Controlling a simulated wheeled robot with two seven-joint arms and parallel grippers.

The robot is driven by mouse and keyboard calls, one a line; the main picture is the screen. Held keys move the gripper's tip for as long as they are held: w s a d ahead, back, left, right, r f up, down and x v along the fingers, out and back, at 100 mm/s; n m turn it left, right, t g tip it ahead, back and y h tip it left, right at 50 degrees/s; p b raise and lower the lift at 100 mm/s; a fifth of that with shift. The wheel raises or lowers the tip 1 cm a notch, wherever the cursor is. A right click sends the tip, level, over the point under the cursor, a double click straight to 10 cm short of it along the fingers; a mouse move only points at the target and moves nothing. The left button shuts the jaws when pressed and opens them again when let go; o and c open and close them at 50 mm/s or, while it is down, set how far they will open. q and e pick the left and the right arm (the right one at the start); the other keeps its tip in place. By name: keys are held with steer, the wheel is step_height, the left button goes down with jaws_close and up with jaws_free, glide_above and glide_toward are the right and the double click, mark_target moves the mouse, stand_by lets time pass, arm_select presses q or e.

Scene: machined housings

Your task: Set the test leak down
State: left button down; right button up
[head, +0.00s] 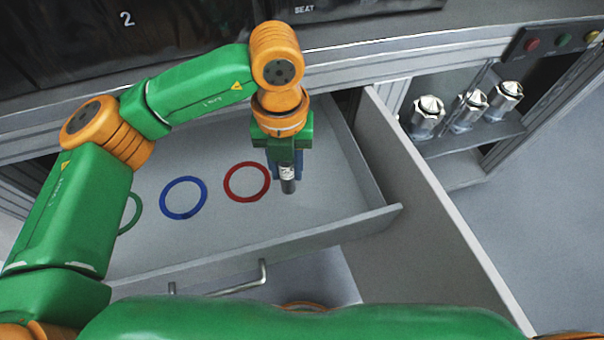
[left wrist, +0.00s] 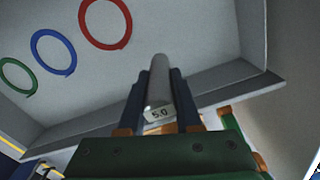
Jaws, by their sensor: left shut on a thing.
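The test leak (head: 288,182) is a small grey cylinder with a white label. In the left wrist view the test leak (left wrist: 160,88) shows the label "5.0". My left gripper (head: 286,168) is shut on it, with its blue fingers on both sides. It points down over the open drawer (head: 330,215), to the right of the red ring. I cannot tell whether the cylinder's tip touches the drawer floor. My right gripper is not in view.
A red ring (head: 247,182), a blue ring (head: 183,198) and a green ring (head: 131,212) lie on the drawer floor. A grey panel (head: 420,200) stands right of the drawer. Several metal fittings (head: 468,108) sit on a shelf at the right.

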arm_select(q)
steer(key=d+f, duration=0.1)
steer(key=f, duration=0.1)
steer(key=w+d+f, duration=0.1)
steer(key=f, duration=0.2)
steer(key=d+f, duration=0.1)
steer(key=f, duration=0.2)
steer(key=shift+w+d+f+p, duration=0.1)
steer(key=shift+w+d+p, duration=0.2)
steer(key=shift+f, duration=0.15)
steer(key=shift+f+b, duration=0.15)
steer(key=shift+b, duration=0.15)
steer(key=c, duration=0.6)
jaws_free()
step_height(320, 180, up, 13)
steer(key=shift+f, duration=0.2)
